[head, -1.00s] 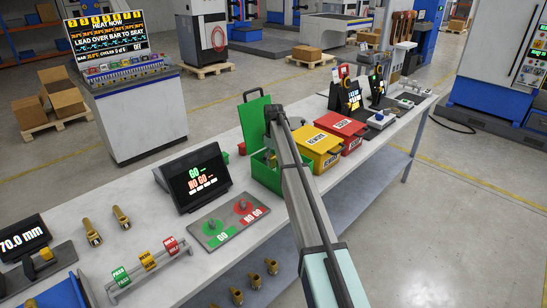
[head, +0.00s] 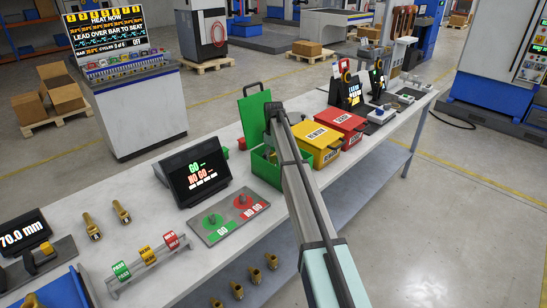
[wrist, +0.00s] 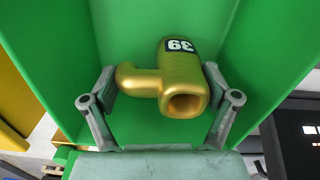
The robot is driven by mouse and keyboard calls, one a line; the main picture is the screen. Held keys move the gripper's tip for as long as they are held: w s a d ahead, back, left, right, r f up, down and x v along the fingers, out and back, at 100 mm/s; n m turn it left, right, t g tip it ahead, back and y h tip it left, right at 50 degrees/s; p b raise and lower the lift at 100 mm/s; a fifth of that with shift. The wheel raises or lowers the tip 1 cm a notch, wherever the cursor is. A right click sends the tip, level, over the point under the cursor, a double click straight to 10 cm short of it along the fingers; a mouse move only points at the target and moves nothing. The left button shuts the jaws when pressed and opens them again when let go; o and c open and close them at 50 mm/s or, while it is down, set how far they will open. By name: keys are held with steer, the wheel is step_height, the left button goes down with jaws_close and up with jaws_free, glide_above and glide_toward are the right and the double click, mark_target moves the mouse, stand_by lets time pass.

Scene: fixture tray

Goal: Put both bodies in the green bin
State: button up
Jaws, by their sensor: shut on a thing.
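A gold pipe-like body (wrist: 182,85) with a black "39" label is between the two fingers of my gripper (wrist: 160,78) in the wrist view. My gripper is shut on it. Green walls (wrist: 262,45) of the bin surround it there; whether it touches the bin floor I cannot tell. In the head view the green bin (head: 262,172) stands mid-bench with its lid (head: 255,118) raised. My arm reaches over it and hides part of its inside; the fingers are not clear there. Two brass bodies (head: 91,227) (head: 121,212) lie on the bench at the left.
A yellow box (head: 318,146) and a red box (head: 346,130), both lidded, stand right of the green bin. A GO/NO GO plate (head: 228,220) and a dark display (head: 195,180) are left of it. Several more brass pieces (head: 254,275) are on the lower shelf.

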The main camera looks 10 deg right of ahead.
steer(key=shift+f, duration=0.3)
steer(key=o, duration=1.5)
steer(key=shift+o, duration=0.2)
steer(key=shift+f, duration=0.1)
steer(key=shift+r+p, duration=2.6)
steer(key=shift+r, duration=4)
